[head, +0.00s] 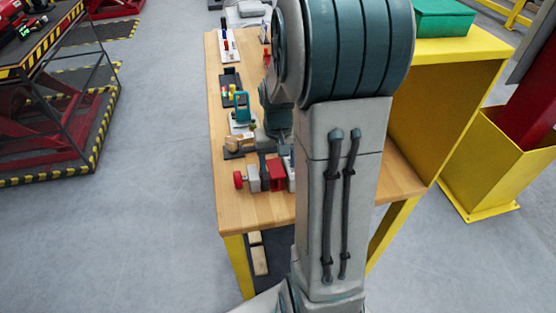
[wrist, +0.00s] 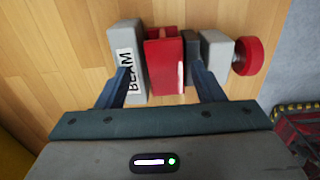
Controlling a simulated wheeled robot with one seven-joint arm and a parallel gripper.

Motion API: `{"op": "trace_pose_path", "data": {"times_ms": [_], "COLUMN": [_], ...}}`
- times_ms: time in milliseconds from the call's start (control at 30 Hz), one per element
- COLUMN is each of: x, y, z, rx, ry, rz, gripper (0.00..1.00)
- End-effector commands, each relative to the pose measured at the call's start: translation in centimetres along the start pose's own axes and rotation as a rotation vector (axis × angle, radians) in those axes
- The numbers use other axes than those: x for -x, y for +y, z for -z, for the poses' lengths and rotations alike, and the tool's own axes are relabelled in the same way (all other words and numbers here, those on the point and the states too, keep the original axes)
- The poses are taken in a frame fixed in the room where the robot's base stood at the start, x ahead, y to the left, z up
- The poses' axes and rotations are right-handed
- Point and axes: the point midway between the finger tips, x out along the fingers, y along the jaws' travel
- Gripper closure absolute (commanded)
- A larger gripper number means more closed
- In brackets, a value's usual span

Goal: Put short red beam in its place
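In the wrist view a red block (wrist: 165,68), which looks like the short red beam, sits between a light grey block labelled BEAM (wrist: 127,62) and a dark grey piece (wrist: 190,62). The red block also shows in the head view (head: 277,175), near the table's front edge. My gripper (wrist: 165,80) is open, its fingers apart on either side of the red and dark pieces. The left finger overlaps the BEAM block in view; I cannot tell whether either finger touches anything. In the head view my arm hides most of the gripper.
A light grey block (wrist: 215,52) with a round red knob (wrist: 247,56) stands at the right of the row. The wooden table (head: 245,210) holds several other fixtures farther back. A yellow shelf (head: 455,90) with a green box (head: 443,20) rises at the right.

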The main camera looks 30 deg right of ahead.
Motion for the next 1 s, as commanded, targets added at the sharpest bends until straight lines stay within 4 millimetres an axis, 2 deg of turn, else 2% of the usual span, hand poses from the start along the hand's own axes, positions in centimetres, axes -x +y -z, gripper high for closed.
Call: {"op": "trace_pose_path", "data": {"times_ms": [167,267,700,833,1000], "x": [0.2,1.2,10.7,12.5,13.7], "y": [0.0,0.0,0.0,0.0,0.0], "z": [0.0,0.1,0.1,0.1,0.0], "rx": [0.000,0.000,0.000,0.000,0.000], "ry": [-0.001,0.002,0.005,0.003,0.000], "rz": [0.000,0.000,0.000,0.000,0.000], "gripper": [0.39,0.39,0.39,0.39,0.39]}}
